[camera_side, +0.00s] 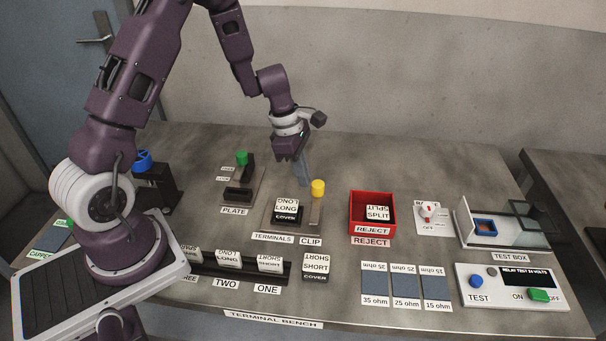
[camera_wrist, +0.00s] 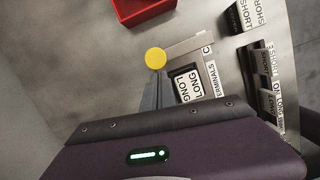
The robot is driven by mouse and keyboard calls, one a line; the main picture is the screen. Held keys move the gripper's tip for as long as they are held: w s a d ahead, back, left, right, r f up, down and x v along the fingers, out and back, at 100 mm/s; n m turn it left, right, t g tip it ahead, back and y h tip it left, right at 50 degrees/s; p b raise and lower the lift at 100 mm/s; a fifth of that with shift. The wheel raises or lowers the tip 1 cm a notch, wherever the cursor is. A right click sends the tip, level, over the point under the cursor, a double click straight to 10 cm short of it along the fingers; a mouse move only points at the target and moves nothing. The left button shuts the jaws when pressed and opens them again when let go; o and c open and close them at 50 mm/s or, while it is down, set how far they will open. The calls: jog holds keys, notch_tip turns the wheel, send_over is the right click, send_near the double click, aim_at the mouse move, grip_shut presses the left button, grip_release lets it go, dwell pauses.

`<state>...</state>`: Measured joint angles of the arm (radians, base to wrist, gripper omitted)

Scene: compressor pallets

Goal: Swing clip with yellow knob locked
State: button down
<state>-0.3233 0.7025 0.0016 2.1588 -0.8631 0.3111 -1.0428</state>
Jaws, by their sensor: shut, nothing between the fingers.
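The yellow knob (camera_side: 318,187) stands on the clip (camera_side: 315,213), at the right side of the terminals plate (camera_side: 271,222) in the side view. In the wrist view the yellow knob (camera_wrist: 155,58) is just beyond my fingertips, and the clip bar (camera_wrist: 188,45) runs from near it toward the label. A block marked LONG (camera_side: 287,207) sits on the terminals plate beside the clip. My gripper (camera_side: 304,182) is shut and empty, pointing down just left of and behind the knob. Its fingers (camera_wrist: 154,76) partly overlap the knob's lower edge in the wrist view; I cannot tell whether they touch.
A plate fixture with a green knob (camera_side: 242,158) stands to the left. A red reject bin (camera_side: 372,214) holding a SPLIT block is to the right. A rail (camera_side: 205,269) of blocks lies in front. A test box (camera_side: 500,230) is at far right. The table behind is clear.

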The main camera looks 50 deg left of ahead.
jog(key=shift+w+m, duration=0.35)
jog(key=shift+m, duration=0.35)
jog(key=w+d+m+g, duration=0.4)
jog(key=d+m, duration=0.2)
jog(key=m, duration=1.1)
jog(key=shift+w+y, duration=0.2)
jog(key=shift+y, duration=0.1)
jog(key=shift+d, duration=0.1)
dwell(0.4)
jog(key=w+a+r, duration=0.3)
jog(key=w+r, duration=0.2)
jog(key=r, duration=0.4)
jog(key=shift+a+r, duration=0.35)
jog(key=shift+a, duration=0.05)
